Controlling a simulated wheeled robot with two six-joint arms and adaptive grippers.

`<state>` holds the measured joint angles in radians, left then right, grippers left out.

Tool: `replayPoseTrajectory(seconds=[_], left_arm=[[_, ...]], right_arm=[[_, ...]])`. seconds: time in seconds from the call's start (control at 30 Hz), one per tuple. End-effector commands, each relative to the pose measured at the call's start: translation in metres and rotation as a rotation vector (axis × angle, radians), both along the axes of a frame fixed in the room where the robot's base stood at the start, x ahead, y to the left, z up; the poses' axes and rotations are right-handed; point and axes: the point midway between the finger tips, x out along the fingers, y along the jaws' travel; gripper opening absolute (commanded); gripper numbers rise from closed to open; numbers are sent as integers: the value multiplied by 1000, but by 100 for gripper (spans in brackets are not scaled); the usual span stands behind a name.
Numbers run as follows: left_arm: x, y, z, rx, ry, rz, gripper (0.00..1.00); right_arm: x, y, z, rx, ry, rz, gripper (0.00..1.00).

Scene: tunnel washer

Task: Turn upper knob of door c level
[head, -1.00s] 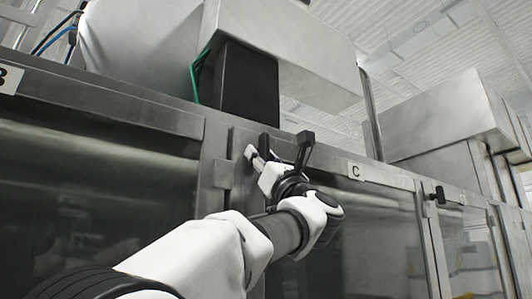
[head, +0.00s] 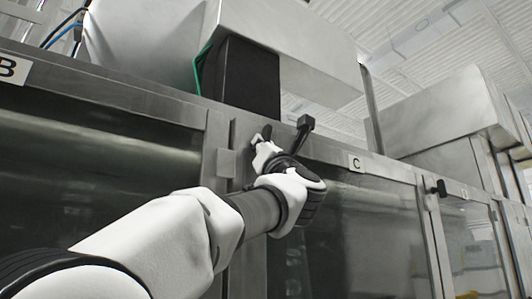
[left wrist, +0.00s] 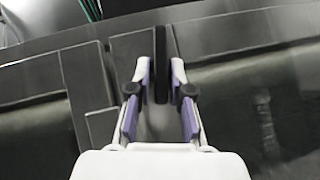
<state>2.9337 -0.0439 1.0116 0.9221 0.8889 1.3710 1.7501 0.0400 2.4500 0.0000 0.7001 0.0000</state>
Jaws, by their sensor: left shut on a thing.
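The upper knob of door C (head: 267,131) is a dark bar near the top of the door, by its left edge. Only its tip shows above my gripper in the head view. In the left wrist view the knob (left wrist: 161,65) stands upright between the two fingers. My left gripper (head: 262,150) is shut on it; it also shows in the left wrist view (left wrist: 162,75). Door C (head: 360,220) has a dark glass pane and looks closed. My forearm hides part of its left side. My right gripper is out of view.
The C label (head: 356,163) is right of my gripper on the top frame. The B label (head: 12,69) marks the panel to the left. Another black knob (head: 437,188) sticks out farther right. A dark box (head: 240,78) stands above the frame.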

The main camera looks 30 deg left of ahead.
Motion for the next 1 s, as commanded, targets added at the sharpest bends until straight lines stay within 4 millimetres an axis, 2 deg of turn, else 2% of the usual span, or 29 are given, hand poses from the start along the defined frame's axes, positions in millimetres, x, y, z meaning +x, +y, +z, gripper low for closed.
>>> replayPoseTrajectory(seconds=[0.1, 0.33, 0.7, 1.0], left_arm=[[-4, 3, -5, 34, 88, 0, 0], [-7, 4, -2, 113, 290, -3, 0], [-9, 6, 6, 215, 535, 1, 0], [-10, 6, 6, 239, 591, 4, 0]], right_arm=[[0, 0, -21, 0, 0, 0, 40], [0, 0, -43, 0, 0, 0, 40], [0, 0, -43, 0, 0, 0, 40], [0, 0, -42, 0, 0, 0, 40]])
